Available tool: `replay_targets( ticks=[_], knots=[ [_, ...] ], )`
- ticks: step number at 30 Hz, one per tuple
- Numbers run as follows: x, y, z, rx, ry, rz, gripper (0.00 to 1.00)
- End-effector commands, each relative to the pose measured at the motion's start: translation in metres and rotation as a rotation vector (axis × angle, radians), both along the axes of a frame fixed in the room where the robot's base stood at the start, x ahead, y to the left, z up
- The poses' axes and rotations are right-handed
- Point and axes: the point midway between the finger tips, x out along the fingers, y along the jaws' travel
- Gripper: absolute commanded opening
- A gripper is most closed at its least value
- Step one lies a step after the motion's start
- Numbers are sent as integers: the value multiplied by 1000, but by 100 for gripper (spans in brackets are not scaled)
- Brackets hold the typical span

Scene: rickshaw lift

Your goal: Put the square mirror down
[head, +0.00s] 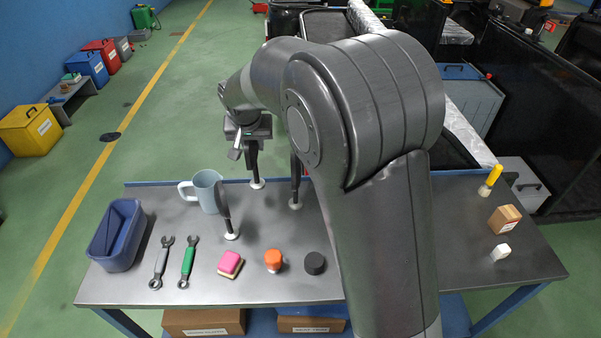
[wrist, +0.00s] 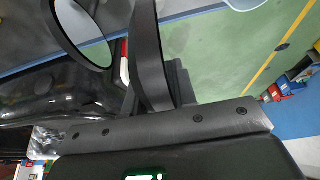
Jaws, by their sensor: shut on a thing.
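My gripper (head: 250,136) is over the back edge of the grey workbench (head: 300,285), partly hidden by my arm. A black stalk with a pale round foot (head: 257,184) hangs straight below it; I take this as the square mirror, held in my jaws. Its mirror face is hidden, and I cannot tell whether the foot touches the bench. In the wrist view a dark curved piece (wrist: 152,55) rises close in front of the gripper; I cannot tell which part it is.
Two similar black mirrors stand nearby, one right (head: 295,180) and one in front (head: 225,208). A mug (head: 205,190), blue bin (head: 118,236), wrenches (head: 187,262), sponge (head: 230,264), orange cap (head: 273,260) and black puck (head: 314,263) occupy the bench. A round mirror shows in the wrist view (wrist: 85,35).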

Motion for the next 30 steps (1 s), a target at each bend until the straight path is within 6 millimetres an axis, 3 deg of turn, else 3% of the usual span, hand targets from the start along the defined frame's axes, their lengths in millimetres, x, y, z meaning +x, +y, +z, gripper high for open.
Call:
replay_targets(
  ticks=[8,15,22,30],
  knots=[
    [1,0,22,2,-3,0,0],
    [1,0,85,4,-6,-1,0],
    [0,0,132,2,-3,-1,0],
    [2,-64,138,1,-2,-137,0]
  ],
)
